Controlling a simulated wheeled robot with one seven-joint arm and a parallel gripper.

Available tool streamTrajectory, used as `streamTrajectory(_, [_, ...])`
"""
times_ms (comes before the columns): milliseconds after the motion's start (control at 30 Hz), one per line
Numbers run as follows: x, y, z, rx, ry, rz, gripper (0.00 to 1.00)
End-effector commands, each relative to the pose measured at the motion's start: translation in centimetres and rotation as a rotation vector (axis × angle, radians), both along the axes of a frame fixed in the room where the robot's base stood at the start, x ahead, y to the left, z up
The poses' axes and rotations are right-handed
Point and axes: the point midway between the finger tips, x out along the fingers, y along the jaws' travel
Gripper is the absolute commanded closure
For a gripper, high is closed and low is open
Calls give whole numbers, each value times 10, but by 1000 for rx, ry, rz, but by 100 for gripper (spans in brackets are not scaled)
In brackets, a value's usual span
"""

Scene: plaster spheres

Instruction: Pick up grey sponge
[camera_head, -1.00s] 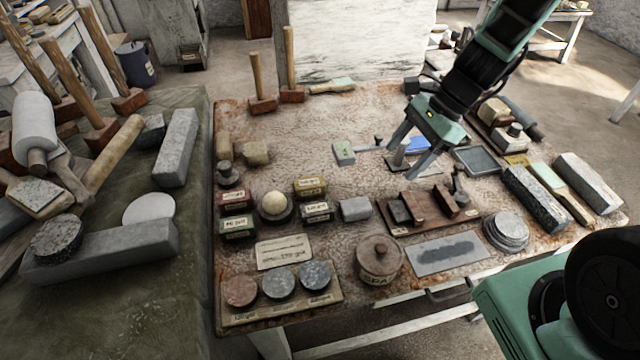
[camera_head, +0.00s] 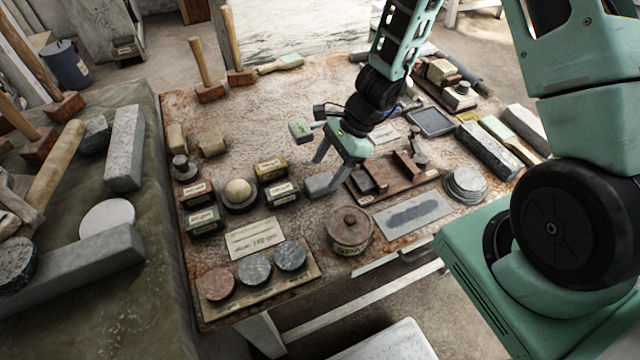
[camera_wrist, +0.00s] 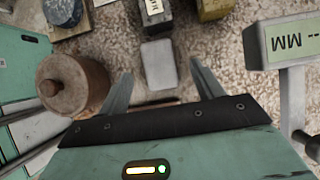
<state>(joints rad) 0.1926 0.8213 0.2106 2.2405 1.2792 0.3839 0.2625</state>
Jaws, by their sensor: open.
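The grey sponge (camera_head: 319,184) is a small pale grey block with rounded edges, lying on the worktable between the small labelled boxes and a wooden tool board. My gripper (camera_head: 328,172) is open and empty, with its fingers pointing down beside and above the sponge. In the wrist view the sponge (camera_wrist: 159,64) shows in the gap between the two fingertips (camera_wrist: 160,76), seemingly farther from the camera than they are. Contact between fingers and sponge cannot be made out. The right finger partly overlaps the sponge's right side in the head view.
A lidded brown pot (camera_head: 349,231) stands in front of the sponge. The wooden board (camera_head: 391,181) with blocks is close on its right.

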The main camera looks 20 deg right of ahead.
Motion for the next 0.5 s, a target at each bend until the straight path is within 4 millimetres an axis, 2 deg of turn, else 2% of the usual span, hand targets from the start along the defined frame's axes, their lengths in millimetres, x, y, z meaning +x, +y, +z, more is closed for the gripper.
streamTrajectory(300, [-2, 20, -38, 0, 2, 0, 34])
streamTrajectory(500, [-2, 23, -41, 0, 1, 0, 34])
